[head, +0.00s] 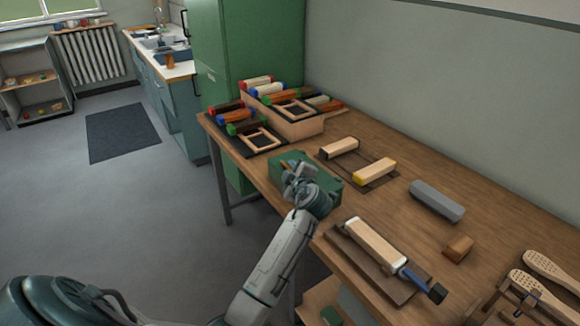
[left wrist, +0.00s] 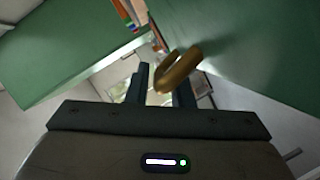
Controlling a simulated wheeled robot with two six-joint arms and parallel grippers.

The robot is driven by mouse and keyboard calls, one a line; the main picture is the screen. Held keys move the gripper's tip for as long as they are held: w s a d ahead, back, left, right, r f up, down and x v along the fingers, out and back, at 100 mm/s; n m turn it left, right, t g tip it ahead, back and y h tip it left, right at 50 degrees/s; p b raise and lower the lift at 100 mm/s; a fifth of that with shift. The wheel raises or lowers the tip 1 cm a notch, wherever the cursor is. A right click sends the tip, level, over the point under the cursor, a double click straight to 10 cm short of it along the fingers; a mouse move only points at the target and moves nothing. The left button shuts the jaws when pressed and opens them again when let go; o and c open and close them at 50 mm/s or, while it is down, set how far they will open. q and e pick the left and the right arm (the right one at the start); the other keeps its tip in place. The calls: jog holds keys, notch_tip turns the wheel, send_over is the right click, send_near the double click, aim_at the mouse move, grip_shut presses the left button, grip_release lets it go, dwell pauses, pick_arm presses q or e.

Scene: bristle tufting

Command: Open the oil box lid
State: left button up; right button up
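The green oil box (head: 328,182) sits on the wooden workbench, near its front edge, and its lid looks shut. My left gripper (head: 291,168) is over the box's left part and hides some of its top. In the left wrist view a brass loop (left wrist: 180,68) stands out from a green surface (left wrist: 250,60). The loop's near end lies between the two dark fingers of my left gripper (left wrist: 164,88), which are apart. A gap shows on one side of the loop; contact on the other side is unclear. My right gripper is out of view.
The workbench (head: 400,215) holds a tray of coloured brush blocks (head: 300,128) behind the box. Wooden blocks (head: 374,170), a grey block (head: 437,201) and a brush on a board (head: 375,242) lie to its right. A green cabinet (head: 245,50) stands at the back.

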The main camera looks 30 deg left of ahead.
pick_arm(q)
jog(key=shift+w+a+f, duration=0.15)
jog(key=shift+w+a, duration=0.2)
jog(key=shift+a, duration=0.1)
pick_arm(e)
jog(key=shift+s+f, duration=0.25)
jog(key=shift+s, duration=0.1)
pick_arm(q)
grip_shut()
